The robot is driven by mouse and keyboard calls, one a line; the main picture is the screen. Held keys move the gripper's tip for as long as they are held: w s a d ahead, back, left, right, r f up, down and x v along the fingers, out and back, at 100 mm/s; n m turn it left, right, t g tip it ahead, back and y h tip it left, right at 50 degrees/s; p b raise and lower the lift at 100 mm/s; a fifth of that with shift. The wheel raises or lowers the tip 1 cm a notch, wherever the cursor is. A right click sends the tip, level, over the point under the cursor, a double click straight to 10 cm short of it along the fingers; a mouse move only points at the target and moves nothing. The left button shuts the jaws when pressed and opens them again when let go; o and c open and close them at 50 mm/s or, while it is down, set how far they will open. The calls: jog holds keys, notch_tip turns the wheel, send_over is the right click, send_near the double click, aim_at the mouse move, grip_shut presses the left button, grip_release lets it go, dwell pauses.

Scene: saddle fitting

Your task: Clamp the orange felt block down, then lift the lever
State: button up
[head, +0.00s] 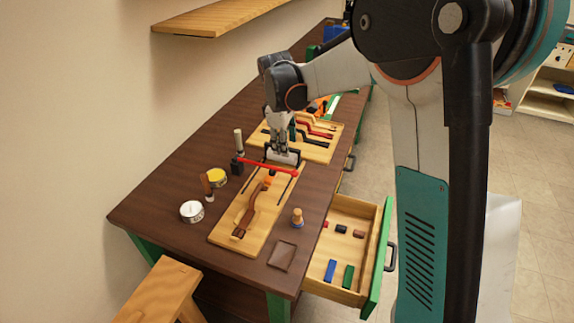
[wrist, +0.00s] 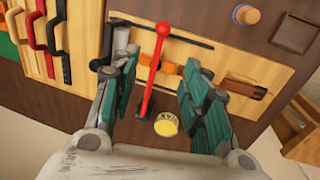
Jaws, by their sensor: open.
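The orange felt block (head: 268,181) sits on the light wooden board (head: 222,232), at the far end of a brown curved strap (head: 247,214). In the wrist view the orange block (wrist: 172,68) is partly hidden beside the lever. The red lever (head: 265,165) lies low across the board's far part, from a dark pivot (head: 237,166) at the left to a red ball at the right. My gripper (head: 284,156) is open and empty above the lever. In the wrist view the lever (wrist: 152,75) shows between the spread fingers; contact cannot be told.
A second board (head: 318,150) with red and black handles lies behind. A yellow tin (head: 216,177), white tin (head: 192,211) and small wooden peg (head: 297,217) stand nearby. An open drawer (head: 340,295) with several coloured blocks juts out at the right. A shelf (head: 215,18) hangs above.

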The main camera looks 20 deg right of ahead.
aim_at(288, 171)
jog(key=f+b, duration=0.1)
jog(key=f, duration=0.3)
jog(key=w+d+f+b, duration=0.1)
jog(key=f, duration=0.4)
jog(key=w+f+b, duration=0.1)
jog(key=f, duration=0.3)
jog(key=shift+w+d+f, duration=0.1)
jog(key=shift+d+f, duration=0.05)
jog(key=shift+d, duration=0.15)
grip_shut()
